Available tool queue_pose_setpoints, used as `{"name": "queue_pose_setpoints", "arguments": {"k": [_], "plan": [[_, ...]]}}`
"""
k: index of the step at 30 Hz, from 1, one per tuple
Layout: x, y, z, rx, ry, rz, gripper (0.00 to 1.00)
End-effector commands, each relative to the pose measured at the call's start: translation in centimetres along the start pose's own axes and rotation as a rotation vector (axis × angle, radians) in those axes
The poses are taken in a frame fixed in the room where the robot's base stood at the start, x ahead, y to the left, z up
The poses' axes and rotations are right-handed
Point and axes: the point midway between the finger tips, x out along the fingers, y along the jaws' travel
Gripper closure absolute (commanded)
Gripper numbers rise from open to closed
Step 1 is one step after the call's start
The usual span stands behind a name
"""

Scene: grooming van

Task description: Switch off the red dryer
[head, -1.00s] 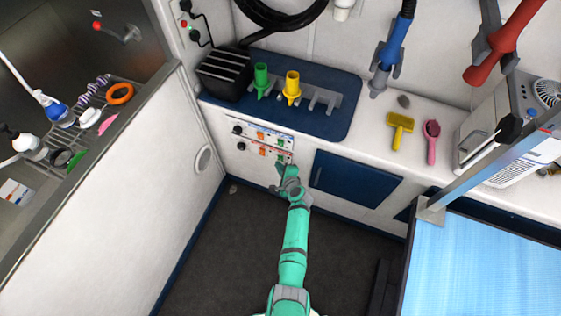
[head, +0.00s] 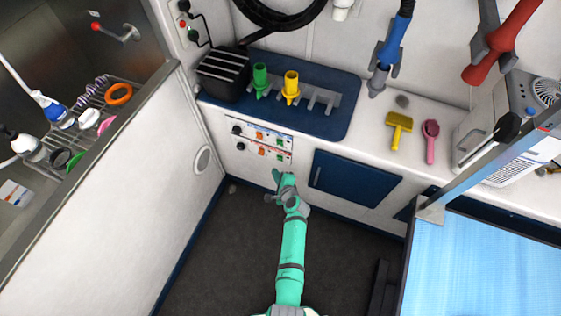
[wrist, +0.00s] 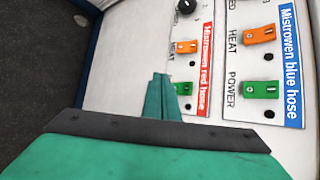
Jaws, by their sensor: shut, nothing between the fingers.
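The red dryer (head: 497,45) hangs in a holder on the back wall at the upper right in the head view. Its control panel is the lower, red-labelled strip (head: 268,153) on the cabinet front. In the wrist view its label reads "Mistrowen red hose" (wrist: 203,68). It has an orange heat switch (wrist: 187,47) and a green power switch (wrist: 184,88), partly hidden behind my fingers; I cannot tell its position. My gripper (head: 275,183) is shut and empty, below the panel in the head view and apparently apart from it. In the wrist view the fingertips (wrist: 162,78) overlap the panel's lower edge.
Beside the red panel is the blue-hose panel (wrist: 289,65), with similar orange (wrist: 260,34) and green (wrist: 258,89) switches. A blue cabinet door (head: 352,178) is to the right. A grooming table (head: 480,270) stands at the lower right. The dark floor below is mostly clear.

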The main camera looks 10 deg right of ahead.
Motion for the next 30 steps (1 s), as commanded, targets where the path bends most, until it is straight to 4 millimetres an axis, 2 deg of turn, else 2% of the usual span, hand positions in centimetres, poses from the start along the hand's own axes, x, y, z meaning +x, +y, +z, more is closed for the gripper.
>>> {"name": "queue_pose_setpoints", "arguments": {"k": [3,9,26,30], "plan": [[-0.7,0.7,0.7,-0.001,-0.003,0.002,1.00],[-1.5,1.0,1.0,0.001,0.001,0.000,1.00],[-1.6,1.1,0.9,0.002,0.003,-0.001,1.00],[-2.5,2.3,0.9,-0.038,0.017,0.000,1.00]]}}
